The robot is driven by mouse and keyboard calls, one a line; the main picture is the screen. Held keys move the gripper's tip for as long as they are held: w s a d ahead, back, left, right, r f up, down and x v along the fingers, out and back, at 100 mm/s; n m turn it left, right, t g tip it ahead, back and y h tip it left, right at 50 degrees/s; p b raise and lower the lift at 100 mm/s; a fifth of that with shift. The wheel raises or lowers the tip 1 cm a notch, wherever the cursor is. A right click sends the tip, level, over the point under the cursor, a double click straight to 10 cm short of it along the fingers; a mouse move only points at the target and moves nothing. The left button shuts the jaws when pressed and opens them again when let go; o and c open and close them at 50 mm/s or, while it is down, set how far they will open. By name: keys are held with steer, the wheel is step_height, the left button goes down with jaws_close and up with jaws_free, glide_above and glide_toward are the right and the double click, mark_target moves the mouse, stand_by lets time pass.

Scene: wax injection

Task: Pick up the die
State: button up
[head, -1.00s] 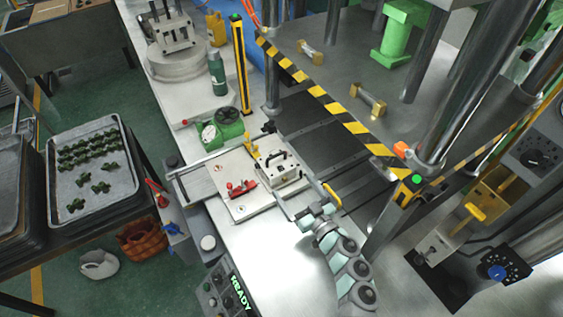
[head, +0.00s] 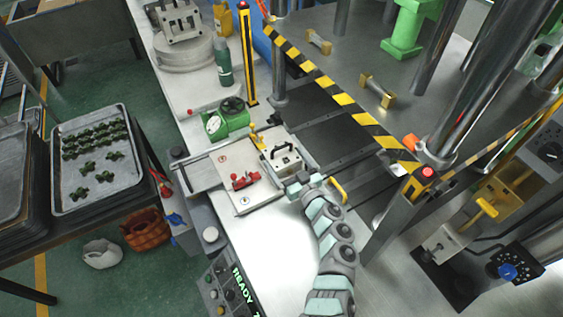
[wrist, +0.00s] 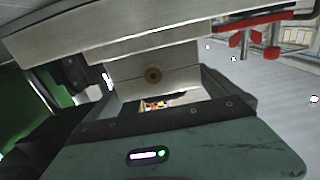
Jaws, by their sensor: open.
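The die (head: 287,163) is a small pale metal block with a dark handle on top. It sits on the right part of a light plate (head: 222,166) on the bench. My gripper (head: 295,187) is low at the die's near side, close to it; I cannot tell whether they touch. In the wrist view, a pale metal block with a round hole, apparently the die (wrist: 150,72), fills the upper middle, ahead of my gripper (wrist: 160,100). The jaws are open, with no grip on the die.
A green gauge unit (head: 228,118) is behind. The press's striped barrier (head: 340,98) and yellow handle (head: 338,190) lie right. The bench front (head: 265,245) is clear.

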steer(key=shift+w+a+f, duration=0.1)
steer(key=shift+w+a, duration=0.25)
steer(key=shift+w, duration=0.25)
steer(key=c, duration=1.8)
